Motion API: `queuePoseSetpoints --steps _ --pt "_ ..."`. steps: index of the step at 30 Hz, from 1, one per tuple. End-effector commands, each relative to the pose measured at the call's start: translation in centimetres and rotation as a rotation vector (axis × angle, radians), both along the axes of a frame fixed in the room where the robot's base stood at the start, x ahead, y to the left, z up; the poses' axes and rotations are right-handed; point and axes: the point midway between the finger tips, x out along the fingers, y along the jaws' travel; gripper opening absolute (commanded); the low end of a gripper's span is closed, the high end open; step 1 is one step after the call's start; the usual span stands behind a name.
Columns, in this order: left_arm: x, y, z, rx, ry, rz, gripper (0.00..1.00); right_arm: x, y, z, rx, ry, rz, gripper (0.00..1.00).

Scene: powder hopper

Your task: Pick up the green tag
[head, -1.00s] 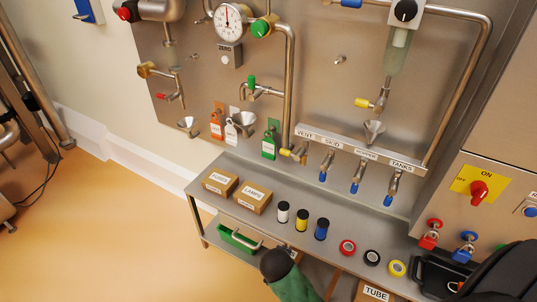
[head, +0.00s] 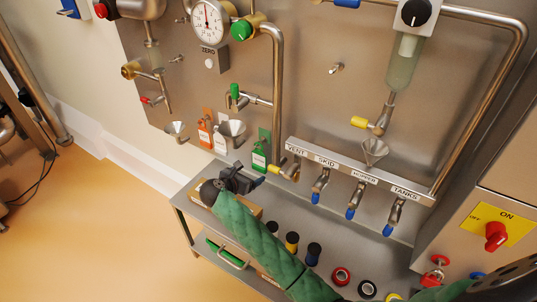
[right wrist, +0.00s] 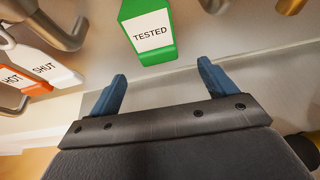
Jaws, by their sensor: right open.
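The green tag (head: 260,153) hangs on the steel panel, right of the orange and white tags. In the right wrist view it (right wrist: 150,32) is a green block with a white label reading TESTED. My right gripper (head: 256,181) is just below and in front of the tag. In the right wrist view its two blue fingers (right wrist: 162,76) are apart and empty. The tag lies ahead of the gap between them, its lower edge apart from the fingertips. My left gripper does not show.
An orange tag (head: 205,133) and a white tag (head: 221,140) hang left of the green one. A funnel (head: 233,129) and a yellow-handled valve (head: 284,171) are close by.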

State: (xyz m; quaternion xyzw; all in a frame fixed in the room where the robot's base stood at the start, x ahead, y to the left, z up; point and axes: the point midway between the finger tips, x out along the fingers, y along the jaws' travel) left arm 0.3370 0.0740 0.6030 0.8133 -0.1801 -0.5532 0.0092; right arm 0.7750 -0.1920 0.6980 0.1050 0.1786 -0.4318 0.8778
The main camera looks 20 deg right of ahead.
Motion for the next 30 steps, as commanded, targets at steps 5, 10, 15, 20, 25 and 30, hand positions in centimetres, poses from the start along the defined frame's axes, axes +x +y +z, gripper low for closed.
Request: queuePoseSetpoints --steps 5,10,15,20,25,30 --pt "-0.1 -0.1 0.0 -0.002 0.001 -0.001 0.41 1.0 -0.3 0.2 -0.036 0.016 0.013 0.84" --pt "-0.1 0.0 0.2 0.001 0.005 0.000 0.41 1.9 -1.5 -0.4 -0.036 0.015 0.013 0.84" --pt "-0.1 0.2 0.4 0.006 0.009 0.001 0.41 2.4 -2.3 -0.8 -0.035 0.016 0.012 0.84" --pt "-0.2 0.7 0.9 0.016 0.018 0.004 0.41 3.4 -3.8 -1.4 -0.033 0.017 0.011 0.84" --pt "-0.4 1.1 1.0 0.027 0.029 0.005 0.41 4.6 -5.3 -2.3 -0.034 0.016 0.012 0.84" --pt "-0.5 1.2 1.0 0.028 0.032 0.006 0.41 4.9 -5.7 -2.5 -0.032 0.015 0.013 0.84"
